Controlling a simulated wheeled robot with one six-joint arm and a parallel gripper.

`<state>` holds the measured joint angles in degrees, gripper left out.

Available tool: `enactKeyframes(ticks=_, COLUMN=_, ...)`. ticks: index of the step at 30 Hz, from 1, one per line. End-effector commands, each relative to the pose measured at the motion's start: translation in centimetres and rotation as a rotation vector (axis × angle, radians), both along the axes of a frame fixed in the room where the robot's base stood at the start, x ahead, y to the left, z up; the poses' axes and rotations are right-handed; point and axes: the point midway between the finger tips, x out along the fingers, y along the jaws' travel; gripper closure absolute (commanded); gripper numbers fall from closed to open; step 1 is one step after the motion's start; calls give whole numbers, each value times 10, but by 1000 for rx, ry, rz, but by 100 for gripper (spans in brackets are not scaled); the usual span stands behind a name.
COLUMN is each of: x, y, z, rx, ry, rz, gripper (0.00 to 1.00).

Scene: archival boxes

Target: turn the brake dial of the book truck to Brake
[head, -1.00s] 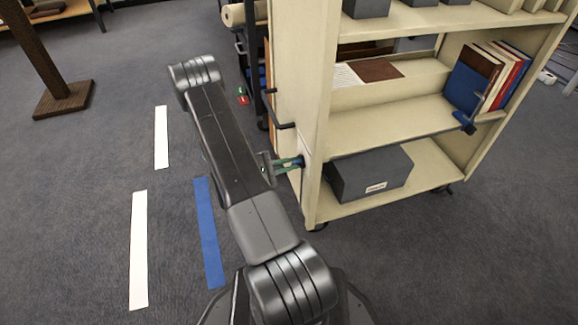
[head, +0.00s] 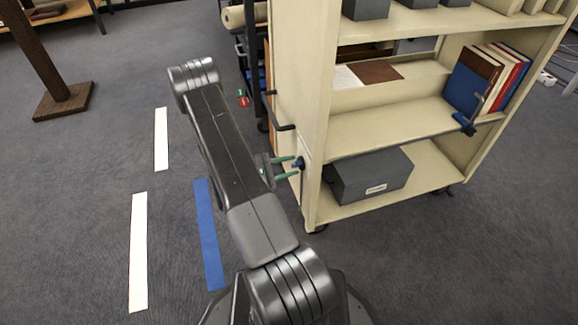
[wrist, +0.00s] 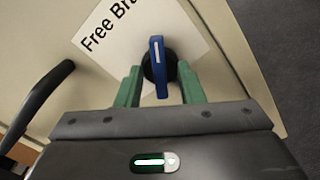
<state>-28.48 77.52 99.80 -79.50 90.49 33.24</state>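The brake dial (wrist: 157,66) is on the end panel of the cream book truck (head: 318,110); it also shows in the head view (head: 299,163). It has a blue bar handle with a white line on its upper part, pointing toward the top of the wrist view, on the "Bra" side of the label (wrist: 110,40). The label reads "Free Bra", cut off by the frame edge. My gripper (wrist: 160,88) is open, its green fingers on either side of the handle's lower part with gaps. In the head view my gripper (head: 290,168) is just left of the dial.
A black handle (head: 280,120) sticks out of the truck's end panel above the dial; it also shows at left in the wrist view (wrist: 38,98). A grey box (head: 368,178) stands on the bottom shelf.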

Motion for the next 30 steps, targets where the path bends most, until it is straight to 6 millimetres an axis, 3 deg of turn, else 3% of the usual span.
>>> enactKeyframes(ticks=5, x=-6, y=22, z=2, rx=0, ry=-1, rz=6, gripper=65)
enactKeyframes(ticks=19, x=-35, y=108, z=1, rx=1, ry=-1, rz=4, gripper=65)
enactKeyframes(ticks=24, x=-40, y=124, z=1, rx=1, ry=-1, rz=1, gripper=65)
enactKeyframes(ticks=30, x=-42, y=129, z=0, rx=0, ry=1, rz=0, gripper=65)
